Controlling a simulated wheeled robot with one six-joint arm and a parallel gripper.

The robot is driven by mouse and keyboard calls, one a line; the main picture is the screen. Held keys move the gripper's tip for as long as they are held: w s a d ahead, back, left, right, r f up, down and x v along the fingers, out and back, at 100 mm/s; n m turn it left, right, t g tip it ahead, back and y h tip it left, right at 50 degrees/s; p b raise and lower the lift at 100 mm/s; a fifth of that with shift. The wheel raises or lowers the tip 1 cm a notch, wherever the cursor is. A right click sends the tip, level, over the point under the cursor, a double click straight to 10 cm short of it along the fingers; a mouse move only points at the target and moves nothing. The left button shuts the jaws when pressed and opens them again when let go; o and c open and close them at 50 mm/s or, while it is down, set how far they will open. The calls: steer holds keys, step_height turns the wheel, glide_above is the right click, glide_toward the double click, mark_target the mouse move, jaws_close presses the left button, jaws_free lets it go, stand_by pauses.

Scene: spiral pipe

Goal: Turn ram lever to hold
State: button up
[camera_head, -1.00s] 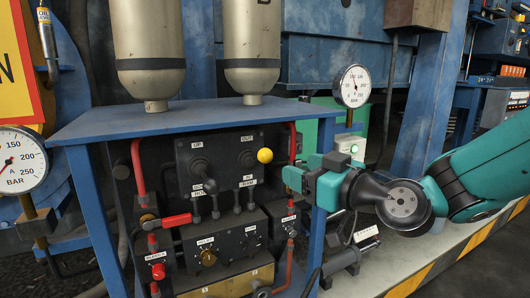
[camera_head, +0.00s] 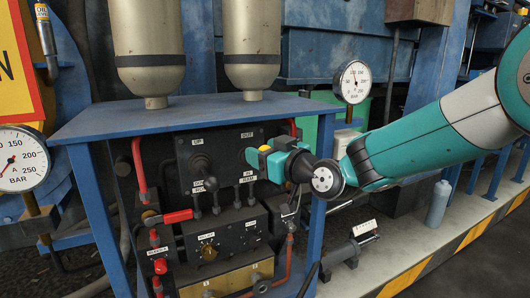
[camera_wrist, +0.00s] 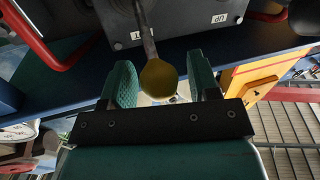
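The ram lever has a yellow ball knob (camera_wrist: 158,78) on a metal rod, seen in the wrist view between my two green fingers. My gripper (camera_wrist: 161,84) is open around the knob, with a gap showing on each side. In the head view, my gripper (camera_head: 262,157) is at the right of the black control panel (camera_head: 222,148), below the OUT label. It hides most of the lever there; only a patch of the yellow knob (camera_head: 264,148) shows. The second lever, with a black knob (camera_head: 200,164), stands to the left, under the UP label.
The panel sits under a blue table (camera_head: 160,118) carrying two beige cylinders (camera_head: 148,40). Red hoses and a red handle (camera_head: 178,216) are at the left. A pressure gauge (camera_head: 354,82) stands behind my arm. A blue frame post (camera_head: 314,215) is close below my gripper.

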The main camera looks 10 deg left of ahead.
jaws_close()
steer(key=f+b, duration=0.1)
steer(key=b, duration=0.3)
steer(key=shift+s+f+y, duration=0.1)
steer(key=shift+f+y, duration=0.2)
steer(key=f+y+b, duration=0.1)
steer(key=b, duration=0.4)
steer(key=f+n+t+y+b, duration=0.1)
steer(key=b, duration=0.4)
steer(key=f+t+y+b, duration=0.1)
steer(key=b, duration=0.4)
steer(key=shift+s+d+n, duration=0.3)
steer(key=shift+r, duration=0.2)
steer(key=shift+o, duration=1)
jaws_free()
steer(key=shift+d, duration=0.1)
